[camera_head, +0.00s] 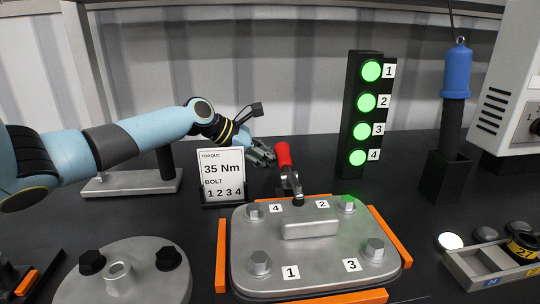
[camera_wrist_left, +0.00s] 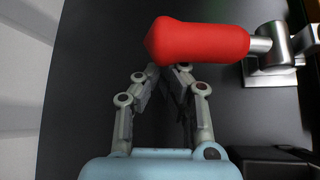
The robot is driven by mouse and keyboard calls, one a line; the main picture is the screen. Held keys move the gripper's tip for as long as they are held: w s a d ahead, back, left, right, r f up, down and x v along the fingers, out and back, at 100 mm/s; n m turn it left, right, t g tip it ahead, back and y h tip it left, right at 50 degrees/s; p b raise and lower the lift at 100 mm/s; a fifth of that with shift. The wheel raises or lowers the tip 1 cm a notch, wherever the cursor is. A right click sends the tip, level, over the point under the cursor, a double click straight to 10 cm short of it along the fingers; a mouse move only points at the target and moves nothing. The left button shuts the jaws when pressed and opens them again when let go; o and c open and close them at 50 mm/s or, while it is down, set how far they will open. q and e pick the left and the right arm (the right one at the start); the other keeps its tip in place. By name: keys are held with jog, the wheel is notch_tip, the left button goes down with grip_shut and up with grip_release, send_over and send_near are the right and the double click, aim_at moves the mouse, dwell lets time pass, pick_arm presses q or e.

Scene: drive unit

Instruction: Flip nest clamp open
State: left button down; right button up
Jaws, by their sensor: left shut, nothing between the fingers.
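The nest clamp has a red handle (camera_head: 283,155) that stands nearly upright above its metal linkage (camera_head: 291,182), at the back edge of the grey cover plate (camera_head: 312,260). The clamp's dark tip is at the plate's back edge; I cannot tell whether it presses on it. My left gripper (camera_head: 270,155) is shut and empty, just left of the handle. In the left wrist view the red handle (camera_wrist_left: 200,42) lies across the picture just beyond the shut fingertips (camera_wrist_left: 168,78). I cannot tell whether they touch it. My right gripper is in neither view.
A torque sign (camera_head: 223,177) stands left of the clamp. A light tower (camera_head: 362,115) with green lamps stands behind right. A blue hanging tool (camera_head: 456,75) sits in a black holder at right. A round flange (camera_head: 125,275) and a parts tray (camera_head: 490,265) flank the orange-edged nest (camera_head: 388,236).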

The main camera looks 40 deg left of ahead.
pick_arm(q)
jog(key=s+d+r+m+t+y+p, duration=0.3)
jog(key=r+p, duration=0.5)
jog(key=p, duration=0.7)
jog(key=shift+d+r+m+t+p, duration=0.35)
jog(key=shift+d+r+m+t, duration=0.05)
jog(key=shift+d+t, duration=0.15)
jog(key=shift+s, duration=0.1)
jog(key=v, duration=0.7)
jog(key=shift+s, duration=0.25)
jog(key=shift+r, duration=0.1)
